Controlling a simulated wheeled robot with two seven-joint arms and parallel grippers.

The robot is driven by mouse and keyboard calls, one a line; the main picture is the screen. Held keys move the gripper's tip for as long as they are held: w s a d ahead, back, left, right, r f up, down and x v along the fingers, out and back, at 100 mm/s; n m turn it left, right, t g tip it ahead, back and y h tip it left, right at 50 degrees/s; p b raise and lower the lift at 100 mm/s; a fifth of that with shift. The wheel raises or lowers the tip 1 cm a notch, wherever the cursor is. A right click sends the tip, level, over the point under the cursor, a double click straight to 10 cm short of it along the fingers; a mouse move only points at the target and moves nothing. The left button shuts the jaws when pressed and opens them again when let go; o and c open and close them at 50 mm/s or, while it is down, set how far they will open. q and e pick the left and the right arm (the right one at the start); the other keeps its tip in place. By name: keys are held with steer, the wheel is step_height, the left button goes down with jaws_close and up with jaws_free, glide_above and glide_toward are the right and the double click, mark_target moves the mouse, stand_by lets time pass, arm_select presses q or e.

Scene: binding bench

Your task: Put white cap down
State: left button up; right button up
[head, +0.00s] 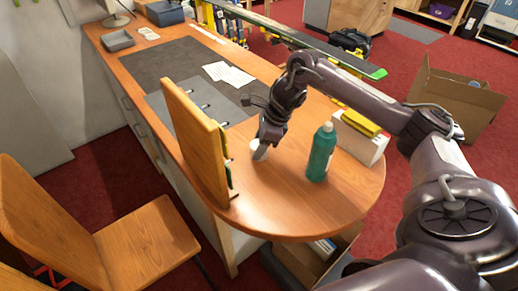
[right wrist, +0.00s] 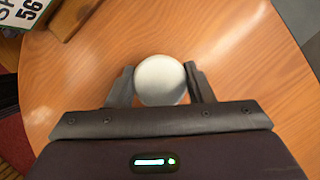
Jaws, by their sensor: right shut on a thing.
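The white cap (right wrist: 160,78) is round and sits between the two fingers of my right gripper (right wrist: 160,84) in the right wrist view. In the head view, my right gripper (head: 260,151) points down low over the wooden bench top (head: 290,205), and a bit of the cap (head: 254,144) shows beside its fingers. The gripper is shut on the cap. I cannot tell whether the cap touches the bench. My left gripper is not in view.
A green bottle (head: 321,155) stands right of my right gripper. A white box with a yellow item (head: 361,122) is behind it. An upright wooden board (head: 196,140) stands close on the left. Bare wood lies in front.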

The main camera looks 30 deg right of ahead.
steer(key=shift+f, duration=0.9)
steer(key=o, duration=0.9)
steer(key=shift+o, duration=0.2)
steer(key=v, duration=0.6)
steer(key=shift+d+r, duration=0.2)
steer(key=shift+r, duration=0.2)
steer(key=p+v, duration=0.1)
steer(key=v, duration=0.4)
steer(key=shift+s+r+p, duration=0.1)
steer(key=shift+r+p, duration=0.05)
steer(key=shift+p, duration=0.15)
